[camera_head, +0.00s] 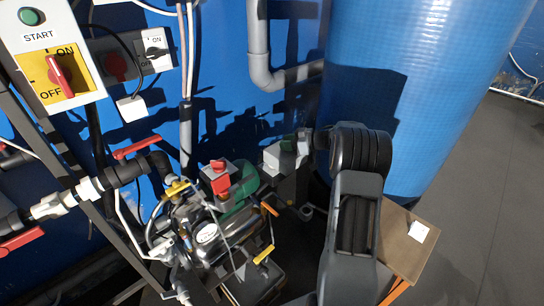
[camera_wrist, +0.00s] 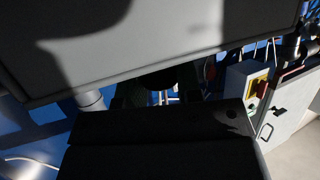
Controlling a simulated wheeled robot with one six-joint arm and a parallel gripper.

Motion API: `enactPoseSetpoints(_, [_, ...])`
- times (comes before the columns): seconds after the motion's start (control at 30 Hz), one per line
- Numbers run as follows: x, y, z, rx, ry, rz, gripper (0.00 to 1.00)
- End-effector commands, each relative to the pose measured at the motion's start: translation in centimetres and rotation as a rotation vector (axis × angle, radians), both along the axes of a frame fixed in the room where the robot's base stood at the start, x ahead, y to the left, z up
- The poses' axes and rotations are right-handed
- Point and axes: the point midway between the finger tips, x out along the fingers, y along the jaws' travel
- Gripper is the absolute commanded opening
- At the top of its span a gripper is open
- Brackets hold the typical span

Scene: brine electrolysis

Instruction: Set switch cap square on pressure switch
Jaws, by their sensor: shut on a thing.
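My gripper (camera_head: 303,141) reaches left from my wrist, near the blue wall. It is shut on a light grey, box-like piece (camera_head: 273,157), which looks like the switch cap. In the wrist view a large pale grey surface (camera_wrist: 190,38), probably the cap up close, fills the top, its lower edge slanting. The dark parts of my gripper (camera_wrist: 155,98) are in shadow below it. The pressure switch cannot be told apart with certainty; whatever lies under the grey piece is mostly hidden. I cannot tell whether the cap touches anything or is square.
A pump assembly with a dark shiny tank (camera_head: 207,233) and a red-knobbed grey box (camera_head: 217,176) stands left of my gripper. A large blue tank (camera_head: 410,80) stands close behind my arm. A brown board with a white tag (camera_head: 418,231) is at right. Grey floor (camera_head: 490,190) beyond is clear.

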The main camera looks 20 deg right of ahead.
Motion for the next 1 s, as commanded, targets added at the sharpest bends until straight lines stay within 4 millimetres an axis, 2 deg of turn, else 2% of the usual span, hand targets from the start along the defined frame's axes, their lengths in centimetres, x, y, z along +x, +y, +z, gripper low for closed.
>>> enactPoseSetpoints(0.03, [1.0,-0.1,-1.0,0.001,0.001,0.000,0.03])
enactPoseSetpoints(0.3, [7.4,-0.5,-4.1,-0.001,-0.001,-0.020,0.03])
enactPoseSetpoints(0.5, [10.0,-0.2,-7.5,0.000,0.000,-0.022,0.03])
enactPoseSetpoints(0.7, [11.4,0.1,-8.7,0.001,-0.001,-0.020,0.03])
enactPoseSetpoints(0.87, [11.7,0.2,-9.0,0.000,-0.001,-0.020,0.03])
enactPoseSetpoints(1.0, [12.0,0.3,-10.2,0.000,0.000,-0.019,0.03])
